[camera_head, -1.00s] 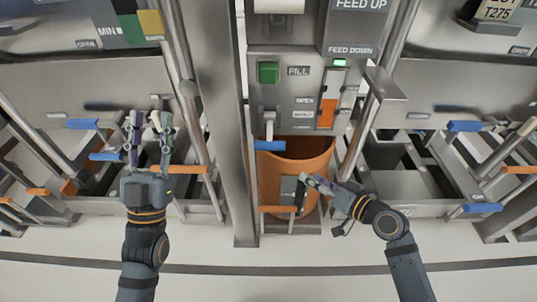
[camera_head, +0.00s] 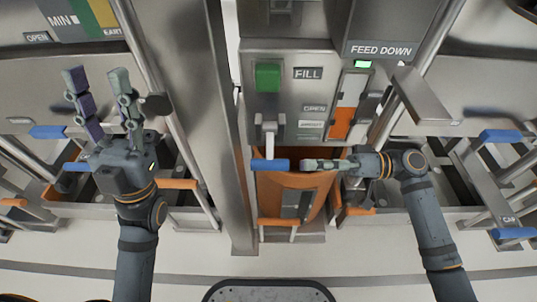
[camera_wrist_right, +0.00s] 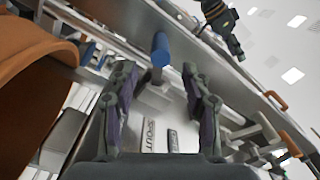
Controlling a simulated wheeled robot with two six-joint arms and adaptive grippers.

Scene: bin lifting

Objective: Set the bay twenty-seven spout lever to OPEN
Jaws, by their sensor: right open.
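The spout lever has a grey stem with a blue handle (camera_head: 269,165) and hangs at the front of the middle bay's panel, below the OPEN label (camera_head: 314,108) and a second, blurred label. My right gripper (camera_head: 308,165) is just right of the handle, pointing left at it, seen edge-on. In the right wrist view its two fingers (camera_wrist_right: 160,72) are spread, and the blue handle's end (camera_wrist_right: 160,48) shows between and beyond the tips. Contact cannot be told. My left gripper (camera_head: 98,85) is open and empty, raised before the left bay.
An orange bin (camera_head: 290,190) stands under the panel, behind and below my right gripper. A grey post (camera_head: 222,150) stands left of the lever. A metal bracket (camera_head: 420,95) juts out above my right arm.

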